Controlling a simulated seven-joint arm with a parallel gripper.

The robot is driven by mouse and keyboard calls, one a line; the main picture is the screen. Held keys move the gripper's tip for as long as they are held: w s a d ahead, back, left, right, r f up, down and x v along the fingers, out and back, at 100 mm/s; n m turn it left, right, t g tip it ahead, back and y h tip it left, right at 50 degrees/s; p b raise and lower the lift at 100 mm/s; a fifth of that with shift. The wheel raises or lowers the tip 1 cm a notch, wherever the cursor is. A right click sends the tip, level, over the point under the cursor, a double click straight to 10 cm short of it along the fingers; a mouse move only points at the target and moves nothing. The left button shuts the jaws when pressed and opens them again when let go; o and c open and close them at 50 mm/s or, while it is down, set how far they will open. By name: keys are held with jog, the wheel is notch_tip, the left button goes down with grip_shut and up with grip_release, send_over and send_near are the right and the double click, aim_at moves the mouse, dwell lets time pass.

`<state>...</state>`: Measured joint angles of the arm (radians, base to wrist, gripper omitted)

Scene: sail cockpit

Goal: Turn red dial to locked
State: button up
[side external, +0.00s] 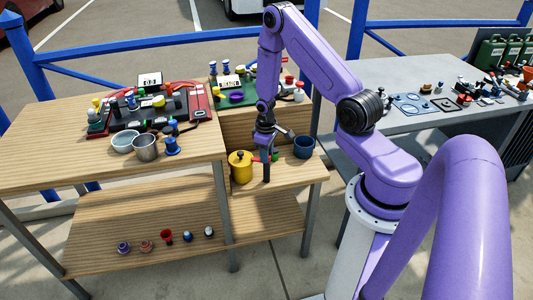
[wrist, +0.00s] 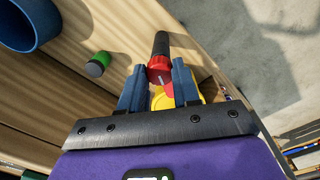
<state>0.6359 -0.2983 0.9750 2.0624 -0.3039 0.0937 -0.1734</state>
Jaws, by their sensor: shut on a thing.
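My gripper (side external: 266,148) points down over the lower wooden shelf, just right of a yellow lidded pot. In the wrist view my gripper (wrist: 159,67) has its two blue fingers on either side of a red part (wrist: 160,70) with a pale line on it. A black cylindrical handle (wrist: 161,43) extends from this red part. The handle also shows below my gripper in the side view (side external: 266,173), upright. The fingers are shut on this red and black piece and hide part of it. I cannot read any locked marking.
The yellow pot (side external: 240,168) stands close on the left; it is partly hidden in the wrist view (wrist: 186,96). A blue pot (side external: 304,147) and a small green-topped cylinder (wrist: 98,64) stand nearby. A higher table (side external: 60,140) with a cluttered panel is at left.

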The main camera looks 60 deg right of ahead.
jog(key=o, duration=1.1)
jog(key=shift+c, duration=0.2)
notch_tip(320, 180, up, 18)
jog(key=shift+a+f, duration=0.25)
jog(key=shift+a, duration=0.05)
jog(key=s+a+r+n, duration=0.3)
jog(key=a, duration=0.6)
jog(key=s+a+r+n, duration=0.2)
jog(key=s+a+r, duration=0.1)
jog(key=a, duration=0.5)
jog(key=s+a+r+n, duration=0.2)
jog(key=s+a+n, duration=0.1)
jog(key=s, duration=0.6)
jog(key=s+a+r+n, duration=0.1)
jog(key=s+a+n, duration=0.2)
jog(key=s, duration=0.5)
jog(key=shift+s+a+r+y, duration=0.3)
jog(key=shift+s+r+y, duration=0.1)
